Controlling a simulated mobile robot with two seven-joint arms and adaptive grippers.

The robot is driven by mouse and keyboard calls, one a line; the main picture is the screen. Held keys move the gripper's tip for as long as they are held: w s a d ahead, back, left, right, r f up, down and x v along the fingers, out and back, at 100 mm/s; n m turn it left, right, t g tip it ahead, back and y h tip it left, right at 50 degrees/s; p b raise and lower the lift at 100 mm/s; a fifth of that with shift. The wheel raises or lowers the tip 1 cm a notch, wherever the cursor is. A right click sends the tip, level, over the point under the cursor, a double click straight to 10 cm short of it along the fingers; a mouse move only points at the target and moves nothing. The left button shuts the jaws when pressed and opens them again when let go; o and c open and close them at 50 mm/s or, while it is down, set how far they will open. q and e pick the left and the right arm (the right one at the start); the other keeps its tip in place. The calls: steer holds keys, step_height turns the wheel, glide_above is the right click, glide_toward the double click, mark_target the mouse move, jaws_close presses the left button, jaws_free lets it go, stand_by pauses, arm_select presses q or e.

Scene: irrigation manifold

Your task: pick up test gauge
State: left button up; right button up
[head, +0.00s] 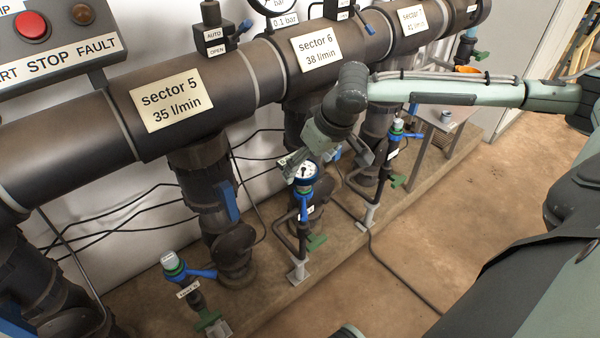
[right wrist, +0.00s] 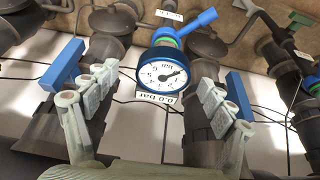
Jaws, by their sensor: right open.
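The test gauge (head: 306,172) is a small round gauge with a white dial and a dark blue rim. It sits upright on the valve stand in front of the sector 6 pipe. In the right wrist view the gauge (right wrist: 162,75) faces the camera, with a 0.0 bar label below its dial. My right gripper (head: 327,170) is open, its fingers pointing down around the gauge's area. In the right wrist view its fingers stand apart on either side of the gauge, with gaps visible on both sides. My left gripper is not in view.
Similar valve stands with blue handles stand at the front left (head: 190,285) and farther right (head: 398,140). The thick manifold pipe (head: 255,75) runs behind. The floor at right is mostly clear.

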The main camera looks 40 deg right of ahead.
mark_target(304, 168)
steer(key=x, duration=0.4)
steer(key=shift+w+a+r, duration=0.1)
steer(key=shift+a+r, duration=0.05)
steer(key=shift+a, duration=0.1)
steer(key=shift+w+f, duration=0.1)
steer(key=shift+f, duration=0.2)
steer(key=c, duration=0.5)
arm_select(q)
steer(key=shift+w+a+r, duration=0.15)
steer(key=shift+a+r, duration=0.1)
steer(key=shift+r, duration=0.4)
arm_select(e)
steer(key=c, duration=0.8)
